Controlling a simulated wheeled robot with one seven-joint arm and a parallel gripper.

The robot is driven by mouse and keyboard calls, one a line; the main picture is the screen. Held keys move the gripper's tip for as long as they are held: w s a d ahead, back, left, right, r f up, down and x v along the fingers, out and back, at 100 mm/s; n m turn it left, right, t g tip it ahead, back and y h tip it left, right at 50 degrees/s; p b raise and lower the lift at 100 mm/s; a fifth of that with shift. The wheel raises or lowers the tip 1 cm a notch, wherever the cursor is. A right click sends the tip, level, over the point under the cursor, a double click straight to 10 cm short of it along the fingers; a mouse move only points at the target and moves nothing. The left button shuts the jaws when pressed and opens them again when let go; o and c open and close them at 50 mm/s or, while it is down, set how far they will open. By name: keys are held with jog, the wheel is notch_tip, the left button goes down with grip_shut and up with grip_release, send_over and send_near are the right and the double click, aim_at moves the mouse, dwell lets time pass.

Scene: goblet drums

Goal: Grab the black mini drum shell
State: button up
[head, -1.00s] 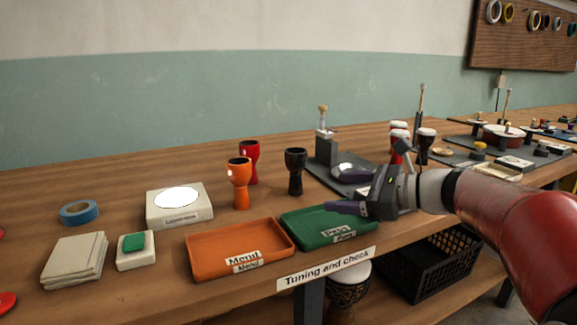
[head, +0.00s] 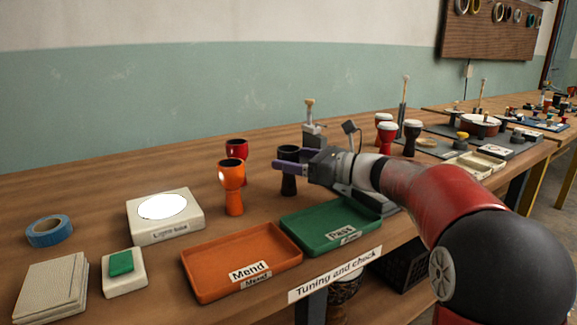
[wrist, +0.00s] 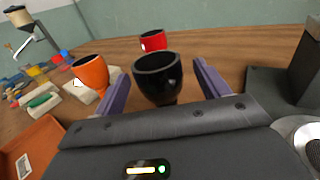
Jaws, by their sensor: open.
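The black mini drum shell (head: 289,178) stands upright on the wooden bench, behind the green tray. In the wrist view its open cup (wrist: 158,78) sits between the two purple fingers, and its lower part is hidden by my gripper's body. My gripper (head: 291,166) is open and reaches in from the right at the height of the shell's cup. In the head view it covers part of the shell. I cannot tell whether either finger touches the shell.
An orange shell (head: 232,187) and a red shell (head: 237,150) stand close to the left. The green Pass tray (head: 300,242) and orange Mend tray (head: 205,285) lie in front. A white light box (head: 165,235) is at left. A dark stand (wrist: 285,90) rises at right.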

jog(key=shift+w+a, duration=0.3)
jog(key=shift+a, duration=0.3)
jog(key=shift+c, duration=0.4)
jog(key=shift+r, duration=0.1)
jog(key=c, duration=1)
